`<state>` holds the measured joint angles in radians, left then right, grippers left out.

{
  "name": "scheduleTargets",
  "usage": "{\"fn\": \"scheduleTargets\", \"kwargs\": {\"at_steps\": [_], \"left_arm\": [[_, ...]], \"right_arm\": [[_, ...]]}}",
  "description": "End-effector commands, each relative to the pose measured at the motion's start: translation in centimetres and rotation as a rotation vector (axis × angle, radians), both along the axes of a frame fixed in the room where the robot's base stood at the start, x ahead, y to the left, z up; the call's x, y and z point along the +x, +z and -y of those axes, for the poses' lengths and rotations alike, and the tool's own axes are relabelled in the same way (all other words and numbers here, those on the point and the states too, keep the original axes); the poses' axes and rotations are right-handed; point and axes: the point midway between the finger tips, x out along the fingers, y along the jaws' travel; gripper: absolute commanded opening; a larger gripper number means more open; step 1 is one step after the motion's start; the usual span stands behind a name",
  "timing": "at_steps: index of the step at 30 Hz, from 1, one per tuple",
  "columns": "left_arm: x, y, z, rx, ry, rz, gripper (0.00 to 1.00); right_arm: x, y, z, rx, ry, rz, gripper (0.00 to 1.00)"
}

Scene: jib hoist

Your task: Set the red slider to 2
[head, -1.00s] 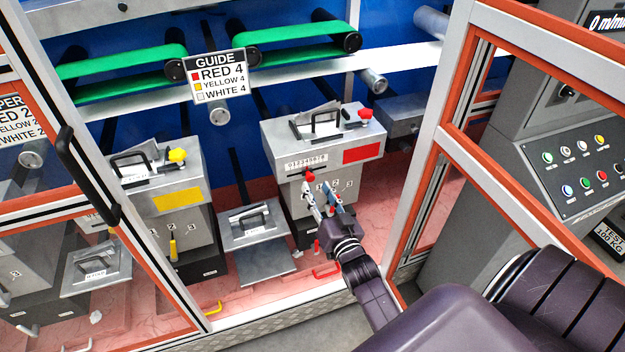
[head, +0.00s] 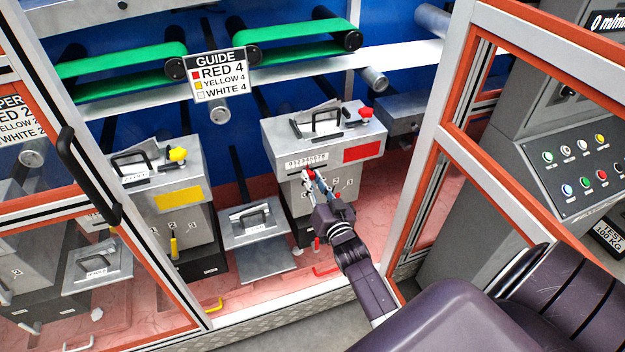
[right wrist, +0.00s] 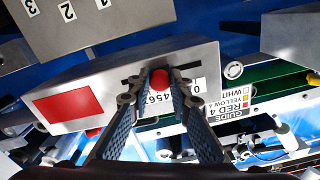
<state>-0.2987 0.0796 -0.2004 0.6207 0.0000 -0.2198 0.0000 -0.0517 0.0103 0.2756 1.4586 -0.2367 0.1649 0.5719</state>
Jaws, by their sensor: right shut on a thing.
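The red slider is a round red knob (head: 309,175) in a slot on the front of the grey machine with the red label (head: 363,149). Its white number scale (head: 305,160) lies just above it. My right gripper (head: 315,177) reaches up from below and is shut on the knob. The right wrist view shows the red knob (right wrist: 160,78) between the two fingertips (right wrist: 160,84). There the scale shows upside down, partly hidden by the fingers and knob, so I cannot tell which number the slider is at. My left gripper is not in view.
A guide sign (head: 219,74) reading RED 4, YELLOW 4, WHITE 4 hangs above. The yellow-labelled machine (head: 178,201) stands to the left, with a small plate with a handle (head: 252,223) between. Orange-edged door frames flank the opening; the right one (head: 443,130) is close to my arm.

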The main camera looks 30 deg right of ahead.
Motion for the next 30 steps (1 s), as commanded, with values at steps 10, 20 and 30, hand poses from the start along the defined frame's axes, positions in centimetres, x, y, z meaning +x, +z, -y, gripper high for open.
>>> {"fn": "scheduleTargets", "kwargs": {"at_steps": [10,20,30], "left_arm": [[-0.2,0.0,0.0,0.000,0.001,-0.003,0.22],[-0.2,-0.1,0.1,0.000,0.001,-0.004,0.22],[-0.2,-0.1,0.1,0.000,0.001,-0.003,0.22]], "right_arm": [[0.1,0.0,-0.4,0.001,0.000,-0.001,0.00],[0.5,-0.1,-2.4,-0.001,0.001,-0.002,0.00],[0.5,-0.1,-2.4,-0.001,0.000,-0.001,0.36]]}}
